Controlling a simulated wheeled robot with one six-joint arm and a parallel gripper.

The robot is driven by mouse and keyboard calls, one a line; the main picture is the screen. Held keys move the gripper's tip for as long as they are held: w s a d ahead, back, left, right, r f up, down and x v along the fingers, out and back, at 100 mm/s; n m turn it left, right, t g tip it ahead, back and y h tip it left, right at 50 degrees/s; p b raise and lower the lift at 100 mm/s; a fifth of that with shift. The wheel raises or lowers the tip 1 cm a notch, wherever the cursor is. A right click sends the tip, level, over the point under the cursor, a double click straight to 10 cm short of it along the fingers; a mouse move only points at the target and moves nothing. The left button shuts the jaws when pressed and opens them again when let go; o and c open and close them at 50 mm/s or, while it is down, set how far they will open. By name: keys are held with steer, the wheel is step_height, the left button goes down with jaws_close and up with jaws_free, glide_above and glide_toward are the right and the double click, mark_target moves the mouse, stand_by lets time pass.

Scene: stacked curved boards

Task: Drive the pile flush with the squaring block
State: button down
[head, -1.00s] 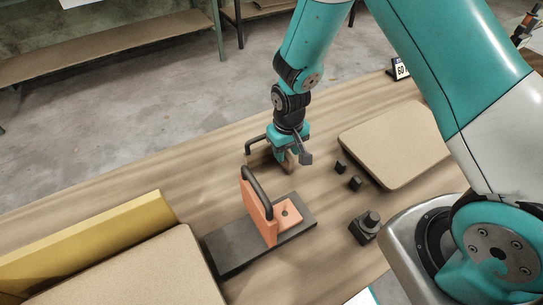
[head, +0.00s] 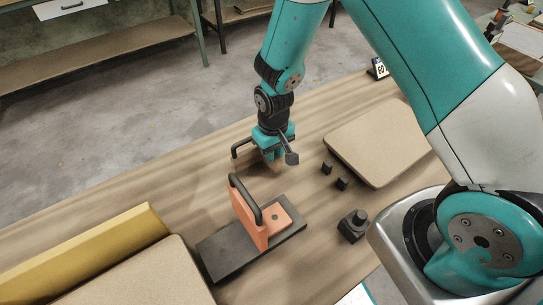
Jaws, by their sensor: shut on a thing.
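An orange upright block (head: 246,217) with a curved black handle stands on a dark flat plate (head: 226,258); it looks like the squaring block. A thick tan board or pile with rounded corners (head: 150,281) lies at the lower left, cut by the frame edge. A similar tan board (head: 378,142) lies at the right. My gripper (head: 273,156) points down behind the orange block, apart from it. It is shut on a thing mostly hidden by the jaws. A dark bent bar (head: 240,147) shows at its left and a grey knobbed piece (head: 290,157) at its right.
A yellow bar (head: 90,255) lies along the left board's back side. Two small black blocks (head: 327,167) (head: 341,184) and a larger black knobbed block (head: 353,225) stand near the right board. A card marked 60 (head: 379,68) stands at the back.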

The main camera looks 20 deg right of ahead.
steer(key=shift+r+p, duration=2.55)
steer(key=shift+r, duration=0.85)
